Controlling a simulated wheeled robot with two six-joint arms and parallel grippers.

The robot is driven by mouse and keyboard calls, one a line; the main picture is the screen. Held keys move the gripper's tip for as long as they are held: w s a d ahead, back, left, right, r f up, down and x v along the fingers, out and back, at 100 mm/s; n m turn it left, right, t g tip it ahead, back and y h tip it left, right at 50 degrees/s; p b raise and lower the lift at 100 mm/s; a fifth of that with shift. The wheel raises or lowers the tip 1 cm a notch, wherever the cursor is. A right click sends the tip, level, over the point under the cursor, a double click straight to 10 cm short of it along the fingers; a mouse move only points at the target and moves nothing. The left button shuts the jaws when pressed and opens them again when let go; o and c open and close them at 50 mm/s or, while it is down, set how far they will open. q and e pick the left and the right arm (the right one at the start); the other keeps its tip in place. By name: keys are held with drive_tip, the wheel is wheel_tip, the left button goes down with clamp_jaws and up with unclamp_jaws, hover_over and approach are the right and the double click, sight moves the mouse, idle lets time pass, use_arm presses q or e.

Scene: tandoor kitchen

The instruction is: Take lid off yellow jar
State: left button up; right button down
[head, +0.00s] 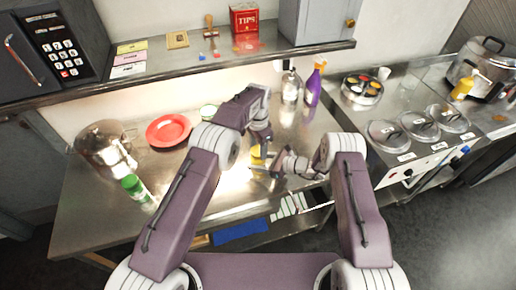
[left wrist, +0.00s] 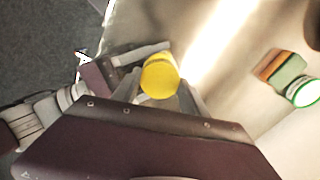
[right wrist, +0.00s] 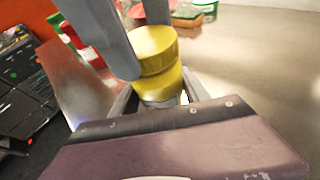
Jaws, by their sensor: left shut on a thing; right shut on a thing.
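The yellow jar (head: 257,152) stands on the steel counter, mostly hidden between my two grippers in the head view. Its round yellow lid (right wrist: 154,42) sits on the jar body (right wrist: 160,84) in the right wrist view. My left gripper (left wrist: 160,92) comes from above and is shut on the lid, whose top (left wrist: 160,76) fills the space between its fingers. My right gripper (right wrist: 158,102) comes from the side and is shut on the body, below the lid.
A red plate (head: 168,130), a glass dome (head: 104,148) and a green-capped bottle (head: 137,188) stand on the left. A purple spray bottle (head: 315,84) stands at the back right. A shelf (head: 180,70) runs above the counter. A sponge (left wrist: 283,67) lies near the jar.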

use_arm(q)
drive_tip(key=n, duration=0.6)
drive_tip(key=shift+n, duration=0.3)
drive_tip(key=n, duration=1.3)
drive_tip(key=shift+r, duration=0.1)
drive_tip(key=n, duration=0.6)
drive_tip(key=shift+w+n, duration=0.1)
drive_tip(key=shift+n, duration=0.2)
drive_tip(key=shift+r, duration=0.15)
drive_tip(key=shift+r, duration=0.95)
